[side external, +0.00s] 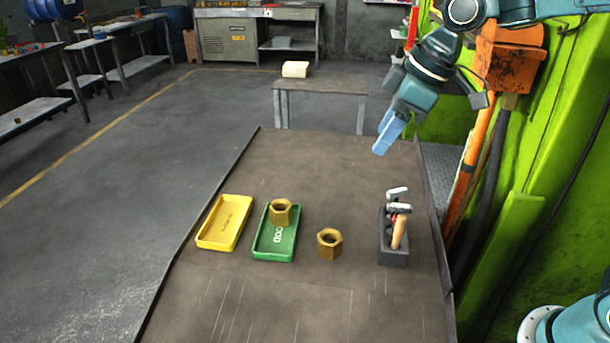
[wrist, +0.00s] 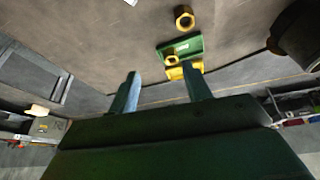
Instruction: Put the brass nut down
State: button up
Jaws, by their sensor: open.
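One brass nut (side external: 280,212) lies in the far half of the green tray (side external: 262,252), which has white lettering. A second brass nut (side external: 329,243) sits on the bare table right of that tray. The wrist view also shows the nut in the tray (wrist: 171,53) and the loose nut (wrist: 184,18). My gripper (side external: 381,148) is up over the far right part of the table, well away from both nuts. In the wrist view its two fingers (wrist: 161,84) are apart with nothing between them.
A yellow tray (side external: 212,242), empty, lies left of the green one. A dark holder (side external: 393,256) with hammers stands at the right. The brown table (side external: 300,165) is clear beyond the trays. A green machine (side external: 510,230) bounds the right side.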

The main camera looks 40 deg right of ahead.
jog(key=s+d+m+h, duration=0.1)
jog(key=s+d+m, duration=0.1)
jog(key=s, duration=0.5)
jog(key=s+d+f+m+t, duration=0.1)
jog(key=s+d+m, duration=0.2)
jog(key=s, duration=0.3)
jog(key=s+d+m+h, duration=0.1)
jog(key=s+d+m, duration=0.1)
jog(key=s, duration=0.5)
jog(key=shift+s+d+f+m+t+h, duration=0.15)
jog(key=shift+s+d+m+t+h, duration=0.2)
jog(key=shift+d, duration=0.45)
